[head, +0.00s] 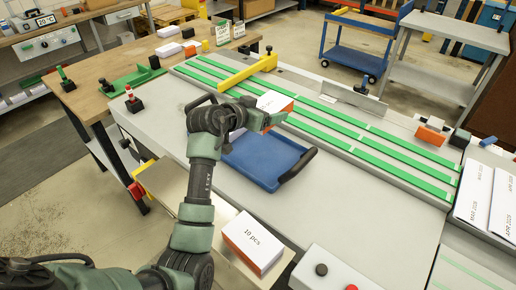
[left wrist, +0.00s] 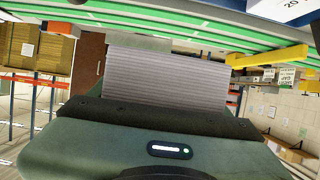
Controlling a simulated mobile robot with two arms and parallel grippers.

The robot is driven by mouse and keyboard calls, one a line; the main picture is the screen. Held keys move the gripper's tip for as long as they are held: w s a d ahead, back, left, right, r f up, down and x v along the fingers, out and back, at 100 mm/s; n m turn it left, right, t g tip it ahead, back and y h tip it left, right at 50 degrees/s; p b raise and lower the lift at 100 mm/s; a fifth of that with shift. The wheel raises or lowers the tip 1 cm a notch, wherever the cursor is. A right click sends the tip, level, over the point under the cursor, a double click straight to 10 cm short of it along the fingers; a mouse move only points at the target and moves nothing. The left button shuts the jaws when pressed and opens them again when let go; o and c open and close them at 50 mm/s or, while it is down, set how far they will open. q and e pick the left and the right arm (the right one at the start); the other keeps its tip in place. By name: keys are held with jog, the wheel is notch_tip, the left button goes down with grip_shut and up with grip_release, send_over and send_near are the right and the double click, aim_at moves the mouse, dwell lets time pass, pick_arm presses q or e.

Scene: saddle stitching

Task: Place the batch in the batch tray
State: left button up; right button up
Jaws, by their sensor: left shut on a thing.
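My left gripper (head: 262,120) is shut on a batch (head: 275,102), a stack of sheets with a white top and an orange edge. The gripper holds it over or just beyond the far side of the blue batch tray (head: 255,160); the exact height is unclear. In the left wrist view, the batch's layered page edges (left wrist: 165,75) stand out beyond the dark jaw edge (left wrist: 155,118). The tray has dark handles, its visible floor is bare, and my arm covers part of its left side. My right gripper is not in view.
Another batch (head: 252,240), labelled "10 pcs", lies near the front edge. Green-striped conveyor belts (head: 350,128) run behind the tray, with a yellow bar (head: 235,75) across them. A control box (head: 335,272) stands at front right. The grey surface right of the tray is clear.

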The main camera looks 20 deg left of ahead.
pick_arm(q)
send_over(265, 158)
notch_tip(265, 158, down, 12)
jog(key=shift+w, duration=0.15)
notch_tip(265, 158, down, 4)
jog(key=shift+d+r+b, duration=0.1)
jog(key=shift+b, duration=0.2)
jog(key=shift+f, duration=0.5)
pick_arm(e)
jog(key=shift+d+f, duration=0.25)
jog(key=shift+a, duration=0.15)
pick_arm(q)
jog(key=o, duration=1.8)
jog(key=shift+f, duration=0.15)
jog(key=v, duration=1.2)
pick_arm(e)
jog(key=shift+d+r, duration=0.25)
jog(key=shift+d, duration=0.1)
